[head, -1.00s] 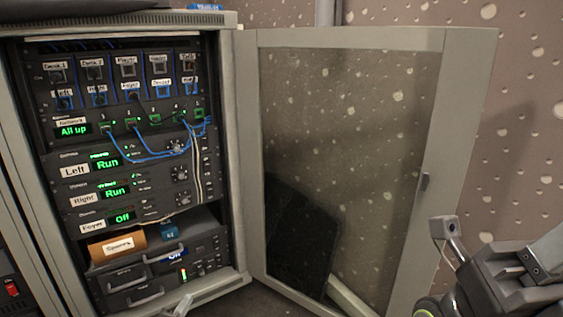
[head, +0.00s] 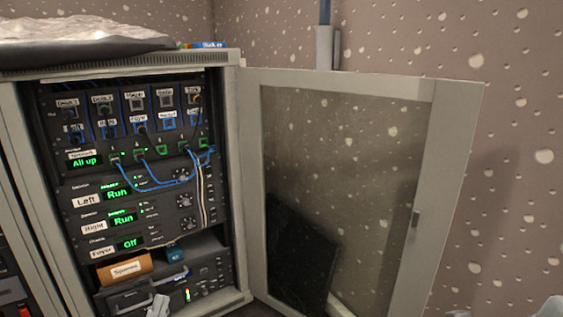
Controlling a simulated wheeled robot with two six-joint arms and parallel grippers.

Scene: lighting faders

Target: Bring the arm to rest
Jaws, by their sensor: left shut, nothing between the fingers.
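My left gripper (head: 158,306) shows only as a small grey tip at the bottom edge, in front of the lower part of the equipment rack (head: 240,190). It is shut and empty. The rest of the left arm is below the picture. A pale grey sliver of what looks like my right arm shows in the bottom right corner; the right gripper itself does not show.
The rack's glazed door (head: 350,180) stands open to the right. Blue patch cables (head: 150,186) hang across the units, whose displays read "All up", "Run", "Run" and "Off". An orange "Spares" box (head: 124,268) sits on a low shelf. A crumpled grey cover (head: 85,38) lies on top.

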